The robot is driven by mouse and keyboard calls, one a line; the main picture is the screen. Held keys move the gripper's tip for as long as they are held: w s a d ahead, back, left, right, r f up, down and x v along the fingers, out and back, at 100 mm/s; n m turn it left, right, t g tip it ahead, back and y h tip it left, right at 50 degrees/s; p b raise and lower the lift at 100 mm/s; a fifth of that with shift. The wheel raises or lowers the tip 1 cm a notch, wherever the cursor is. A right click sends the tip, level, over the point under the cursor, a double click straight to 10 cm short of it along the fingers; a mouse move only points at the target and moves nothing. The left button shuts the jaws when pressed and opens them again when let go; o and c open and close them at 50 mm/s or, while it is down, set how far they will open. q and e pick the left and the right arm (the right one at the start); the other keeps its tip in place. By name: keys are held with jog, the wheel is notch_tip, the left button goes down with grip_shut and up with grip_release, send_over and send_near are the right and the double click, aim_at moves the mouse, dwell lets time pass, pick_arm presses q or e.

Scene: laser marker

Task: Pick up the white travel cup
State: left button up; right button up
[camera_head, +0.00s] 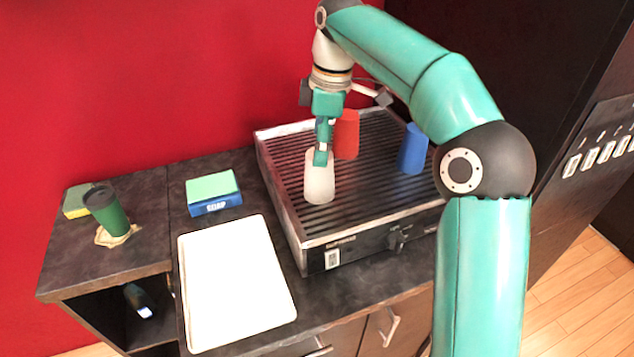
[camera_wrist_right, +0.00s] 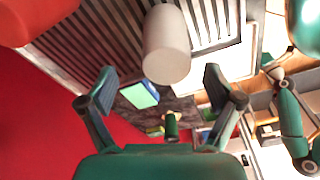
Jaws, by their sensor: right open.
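The white travel cup (camera_head: 319,182) stands upright on the ribbed top of the marker machine (camera_head: 375,206), near its left side. My right gripper (camera_head: 321,146) is at the upper part of the cup, and one finger overlaps it in the head view. In the right wrist view the right gripper (camera_wrist_right: 159,88) is open, with its two fingers spread wide. The white cup (camera_wrist_right: 166,50) shows ahead of the gap between the fingertips, and I see no finger closed on it. My left gripper does not show.
A red cup (camera_head: 347,134) stands close behind the white one, and a blue cup (camera_head: 413,150) stands to the right. On the dark counter are a white tray (camera_head: 235,285), a blue-green box (camera_head: 213,193), a green cup (camera_head: 107,212) and a yellow-green sponge (camera_head: 75,203).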

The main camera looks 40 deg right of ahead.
aim_at(317, 168)
jog(key=f, duration=0.5)
jog(key=shift+s+a+b, duration=0.2)
jog(key=shift+a+b, duration=0.15)
jog(key=shift+a, duration=0.05)
jog(key=shift+w+f, duration=0.1)
jog(key=shift+f, duration=0.4)
jog(key=c, duration=1.4)
jog(key=shift+o, duration=0.2)
jog(key=shift+r, duration=0.1)
